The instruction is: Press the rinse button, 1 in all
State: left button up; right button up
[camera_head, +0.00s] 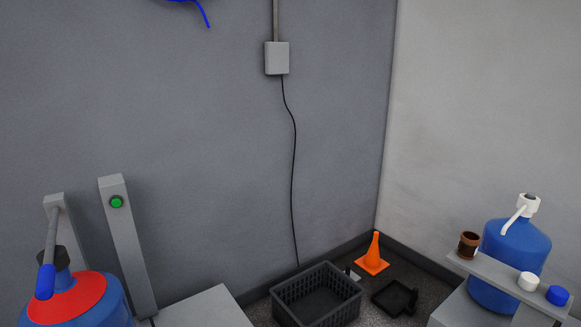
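A round green button (116,202) sits in a dark ring near the top of a grey slanted-looking post (127,245) at the left. No label on it can be read. It stands out from the post face, and nothing touches it. Neither of my grippers shows in the head view.
A blue jug with a red collar (68,298) and a grey rod with a blue end stand left of the post. A grey box top (205,309) lies right of it. A black crate (316,296), orange cone (373,256) and black tray (395,298) are on the floor. A blue bottle (514,262) stands right.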

aim_at(116, 202)
jog(key=u, duration=1.5)
